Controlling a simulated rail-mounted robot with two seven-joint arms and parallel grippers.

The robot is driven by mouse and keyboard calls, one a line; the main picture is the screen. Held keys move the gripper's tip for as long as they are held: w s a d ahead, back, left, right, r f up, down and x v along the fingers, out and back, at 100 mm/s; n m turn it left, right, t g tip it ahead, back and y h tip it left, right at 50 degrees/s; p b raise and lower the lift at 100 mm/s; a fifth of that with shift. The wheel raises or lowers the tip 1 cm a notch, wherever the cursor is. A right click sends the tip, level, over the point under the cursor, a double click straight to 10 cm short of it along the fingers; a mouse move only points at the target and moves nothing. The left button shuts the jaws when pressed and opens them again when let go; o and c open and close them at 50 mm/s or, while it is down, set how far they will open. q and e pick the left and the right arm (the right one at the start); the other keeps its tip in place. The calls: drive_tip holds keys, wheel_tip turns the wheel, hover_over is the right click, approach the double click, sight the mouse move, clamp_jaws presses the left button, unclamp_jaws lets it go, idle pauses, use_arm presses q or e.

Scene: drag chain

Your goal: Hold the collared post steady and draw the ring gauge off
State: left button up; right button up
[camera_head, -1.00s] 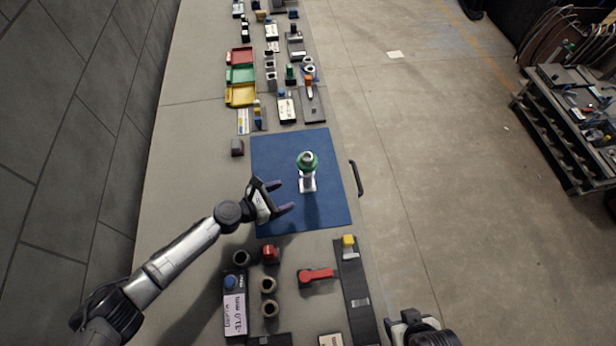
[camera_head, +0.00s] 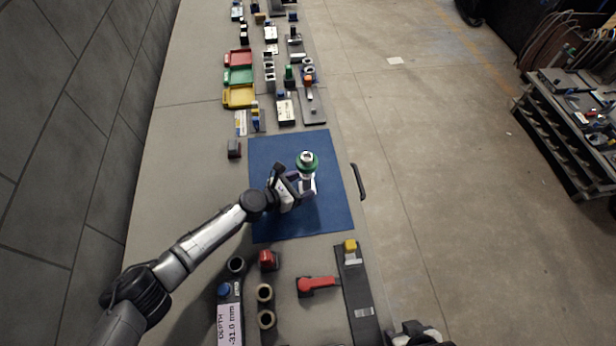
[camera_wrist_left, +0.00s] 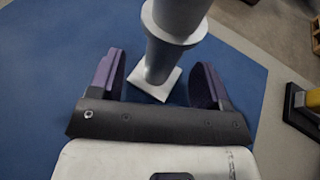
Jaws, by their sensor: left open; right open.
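The collared post (camera_head: 308,183) stands upright on the blue mat (camera_head: 270,220), with a light square base. The green ring gauge (camera_head: 307,160) sits around its upper part. In the left wrist view the grey post (camera_wrist_left: 165,55) shows its collar and its base (camera_wrist_left: 154,82); the ring is out of that picture. My left gripper (camera_head: 296,184) is open at the post's lower part. In the left wrist view its two purple-grey fingers (camera_wrist_left: 158,82) stand on either side of the post, apart from it. My right gripper (camera_head: 415,332) is at the bottom edge, partly cut off, away from the post.
Red, green and yellow bins (camera_head: 239,96) and several small parts stand beyond the mat. A red-handled tool (camera_head: 317,284), dark rings (camera_head: 265,293) and a depth display (camera_head: 229,322) lie on the near side. A black handle (camera_head: 357,181) is at the table's right edge.

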use_arm(q)
drive_tip(key=shift+w+d+f, duration=0.15)
drive_tip(key=shift+w+d, duration=0.15)
drive_tip(key=shift+d, duration=0.15)
use_arm(e)
drive_tip(key=shift+f, duration=0.2)
